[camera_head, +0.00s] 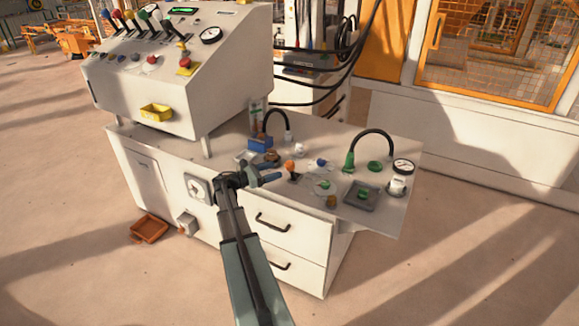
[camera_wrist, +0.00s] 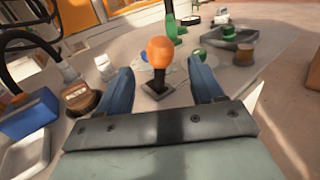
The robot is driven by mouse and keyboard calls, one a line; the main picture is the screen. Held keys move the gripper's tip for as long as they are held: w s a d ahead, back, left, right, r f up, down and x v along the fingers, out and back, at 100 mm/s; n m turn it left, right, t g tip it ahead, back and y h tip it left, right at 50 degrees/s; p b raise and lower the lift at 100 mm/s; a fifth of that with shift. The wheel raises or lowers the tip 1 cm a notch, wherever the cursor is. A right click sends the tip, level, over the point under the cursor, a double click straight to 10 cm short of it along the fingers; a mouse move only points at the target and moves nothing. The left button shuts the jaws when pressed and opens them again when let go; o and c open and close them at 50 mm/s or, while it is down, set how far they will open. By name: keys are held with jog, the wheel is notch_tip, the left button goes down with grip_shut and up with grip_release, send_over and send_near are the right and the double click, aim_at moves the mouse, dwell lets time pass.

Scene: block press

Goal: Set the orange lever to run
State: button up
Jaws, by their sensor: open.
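The orange lever (camera_wrist: 160,55) stands between my fingertips in the wrist view, with an orange ball knob on a dark stem and a dark square base. In the head view the orange lever (camera_head: 290,166) is on the bench top, just right of my fingertips. My gripper (camera_head: 270,174) is open, its two blue fingers at either side of the lever in the wrist view (camera_wrist: 160,85). I cannot tell whether a finger touches it. No run marking is readable.
A blue block (camera_head: 259,143) and a brown round part (camera_wrist: 82,98) are left of the lever. A green-ended hose (camera_head: 349,160), a gauge (camera_head: 403,166) and a dark tray (camera_head: 361,195) are to the right. A sloped control panel (camera_head: 175,65) stands behind left.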

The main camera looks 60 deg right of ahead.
aim_at(289, 165)
jog(key=x, duration=0.8)
jog(key=shift+d, duration=0.15)
jog(key=shift+c, duration=0.4)
grip_shut()
